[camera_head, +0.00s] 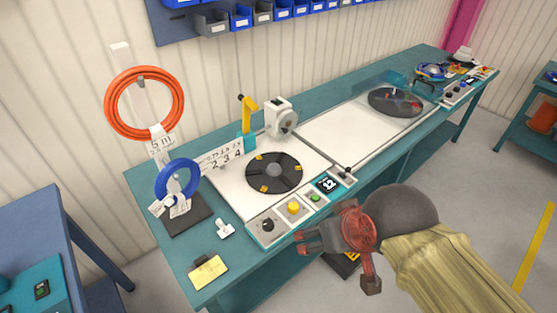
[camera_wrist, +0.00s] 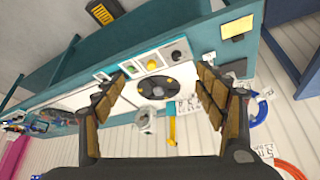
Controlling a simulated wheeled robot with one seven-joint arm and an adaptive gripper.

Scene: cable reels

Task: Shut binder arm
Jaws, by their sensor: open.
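The yellow arm (camera_head: 248,108), which looks like the binder arm, stands raised on a teal block (camera_head: 249,141) behind the black turntable (camera_head: 274,172). In the wrist view the yellow arm (camera_wrist: 172,128) shows beyond the turntable (camera_wrist: 155,87). My gripper (camera_head: 333,263) is open and empty, in front of the bench's front edge near the control panel and well apart from the yellow arm. In the wrist view its fingers (camera_wrist: 163,85) stand wide on both sides of the turntable.
A white-and-grey wheel unit (camera_head: 281,117) stands right of the yellow arm. A blue coil (camera_head: 177,180) and an orange coil (camera_head: 145,102) hang on stands at the left. The panel has a yellow button (camera_head: 293,208). A second turntable (camera_head: 396,101) is at the far right.

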